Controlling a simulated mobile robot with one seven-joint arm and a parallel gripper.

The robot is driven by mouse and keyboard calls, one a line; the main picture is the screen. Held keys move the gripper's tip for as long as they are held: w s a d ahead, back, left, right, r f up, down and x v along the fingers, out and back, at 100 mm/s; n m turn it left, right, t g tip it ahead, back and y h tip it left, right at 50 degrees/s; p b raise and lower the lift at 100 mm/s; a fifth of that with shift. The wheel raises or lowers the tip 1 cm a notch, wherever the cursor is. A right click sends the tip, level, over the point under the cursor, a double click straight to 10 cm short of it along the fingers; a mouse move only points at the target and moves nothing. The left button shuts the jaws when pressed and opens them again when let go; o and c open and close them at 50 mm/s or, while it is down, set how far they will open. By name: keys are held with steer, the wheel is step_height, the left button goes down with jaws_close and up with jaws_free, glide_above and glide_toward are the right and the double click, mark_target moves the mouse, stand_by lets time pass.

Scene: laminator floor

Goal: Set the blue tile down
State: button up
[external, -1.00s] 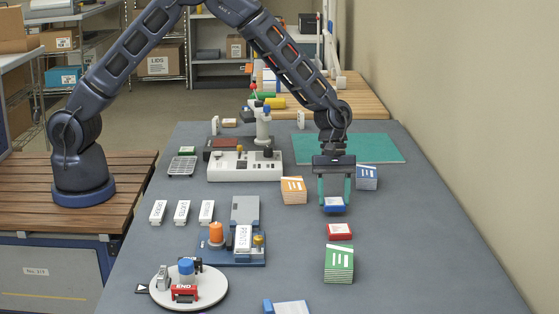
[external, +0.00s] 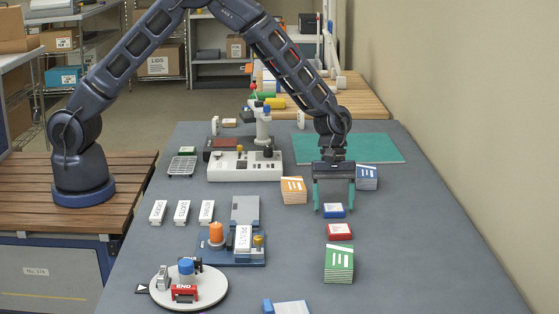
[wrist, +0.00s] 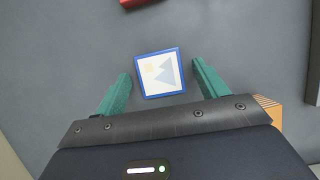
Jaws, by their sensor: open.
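The blue tile (external: 333,210) lies flat on the grey table, behind the red tile (external: 339,231). In the wrist view the blue tile (wrist: 160,73) shows a white face with a pale blue picture and a blue rim. My gripper (external: 333,208) is open around it, with one green finger on each side. In the wrist view the fingertips of my gripper (wrist: 160,70) stand apart from the tile, with a gap on both sides. The red tile (wrist: 133,2) is partly cut off at the top of the wrist view.
An orange card stack (external: 293,190) stands to the left of my gripper and a blue card stack (external: 367,177) behind it to the right. A green card stack (external: 338,264) is in front of the red tile. The table's right side is clear.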

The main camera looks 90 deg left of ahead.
steer(key=v, duration=1.2)
steer(key=s+a+r+m, duration=0.2)
steer(key=s+r+m, duration=0.3)
steer(key=s+r, duration=0.65)
steer(key=s+a+r+m+t+y, duration=0.15)
steer(key=s+r+m, duration=0.25)
steer(key=s+r, duration=0.5)
steer(key=s+a+r+m+t+y, duration=0.15)
steer(key=s+r+m, duration=0.25)
steer(key=s, duration=0.9)
steer(key=s+a+m+t+y, duration=0.1)
steer(key=s+m, duration=0.4)
steer(key=s, duration=0.9)
steer(key=shift+s+a+f+t, duration=0.3)
steer(key=shift+a+f, duration=0.1)
steer(key=shift+a, duration=0.3)
